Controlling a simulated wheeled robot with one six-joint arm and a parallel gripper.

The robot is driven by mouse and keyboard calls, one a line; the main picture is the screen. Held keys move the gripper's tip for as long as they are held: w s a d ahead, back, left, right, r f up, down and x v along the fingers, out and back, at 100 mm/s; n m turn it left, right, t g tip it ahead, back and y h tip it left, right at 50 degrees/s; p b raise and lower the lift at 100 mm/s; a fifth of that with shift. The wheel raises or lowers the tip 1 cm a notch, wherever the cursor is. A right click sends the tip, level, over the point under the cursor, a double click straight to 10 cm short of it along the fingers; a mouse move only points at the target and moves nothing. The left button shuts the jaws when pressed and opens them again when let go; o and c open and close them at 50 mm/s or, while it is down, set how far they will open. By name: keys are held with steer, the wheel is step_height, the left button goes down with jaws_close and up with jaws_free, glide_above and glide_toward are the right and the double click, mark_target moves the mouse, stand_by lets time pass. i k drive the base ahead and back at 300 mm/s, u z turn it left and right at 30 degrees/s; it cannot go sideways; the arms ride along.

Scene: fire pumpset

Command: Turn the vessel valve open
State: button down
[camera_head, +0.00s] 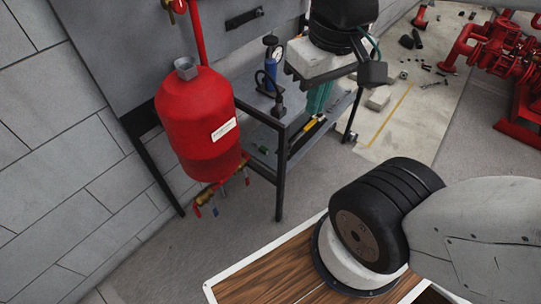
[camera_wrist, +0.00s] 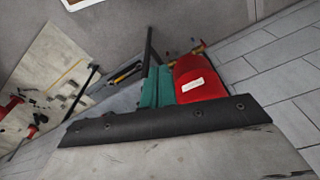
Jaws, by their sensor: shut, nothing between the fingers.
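The red pressure vessel (camera_head: 200,115) hangs by the grey wall panel, with a white label on it. Below it is a brass valve fitting (camera_head: 206,197) with small red and blue levers; their exact angle is too small to tell. In the wrist view the vessel (camera_wrist: 199,82) lies right of centre, with the brass fitting (camera_wrist: 199,49) beyond it. My gripper (camera_head: 317,108) has teal fingers and is to the right of the vessel, apart from the fitting, over the bench. In the wrist view the fingers of my gripper (camera_wrist: 157,70) are together and empty.
A dark-framed bench (camera_head: 279,170) stands right of the vessel, with a blue pump (camera_head: 271,62) on it. Another brass valve (camera_head: 180,6) with a red handle is on the pipe above. Red pump equipment (camera_head: 495,45) stands far right. Open floor (camera_head: 235,230) lies below the vessel.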

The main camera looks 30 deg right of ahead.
mark_target(247, 178)
steer(key=z, duration=0.25)
steer(key=k, duration=1.05)
steer(key=z, duration=0.3)
steer(key=i, duration=0.4)
